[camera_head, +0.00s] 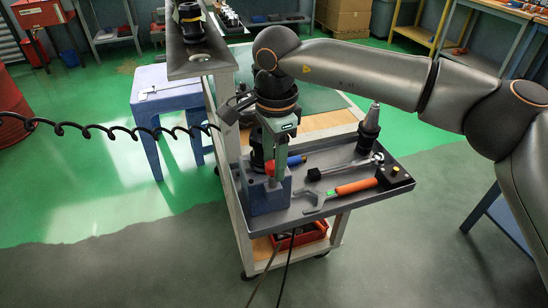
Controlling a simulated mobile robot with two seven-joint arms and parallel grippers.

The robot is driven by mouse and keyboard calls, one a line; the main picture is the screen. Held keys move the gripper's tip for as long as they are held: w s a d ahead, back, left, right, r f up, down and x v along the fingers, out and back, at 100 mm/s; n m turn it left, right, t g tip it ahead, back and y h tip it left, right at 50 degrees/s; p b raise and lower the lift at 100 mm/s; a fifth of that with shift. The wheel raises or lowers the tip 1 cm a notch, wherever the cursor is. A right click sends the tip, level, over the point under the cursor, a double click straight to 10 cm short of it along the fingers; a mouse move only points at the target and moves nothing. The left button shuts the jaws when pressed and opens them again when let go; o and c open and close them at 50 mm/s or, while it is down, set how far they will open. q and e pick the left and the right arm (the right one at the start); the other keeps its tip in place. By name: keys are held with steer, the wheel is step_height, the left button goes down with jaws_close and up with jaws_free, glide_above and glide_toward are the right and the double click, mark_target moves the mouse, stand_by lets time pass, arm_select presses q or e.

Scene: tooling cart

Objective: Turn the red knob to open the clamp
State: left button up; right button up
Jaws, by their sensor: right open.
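The clamp is a blue block (262,199) on the left part of the cart's grey top tray. A small red knob (269,168) shows at its upper side, partly hidden by my right gripper. My right gripper (278,172) points down over the block, with its grey-green finger in front of the knob. It is open, but the gap between the fingers is hard to see. I cannot tell whether a finger touches the knob. My left gripper is not in view.
A tapered tool holder (370,125) stands at the back. A higher shelf (200,62) rises at the left; a black coiled cable (120,130) crosses there.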

steer(key=shift+c, duration=0.2)
jaws_close()
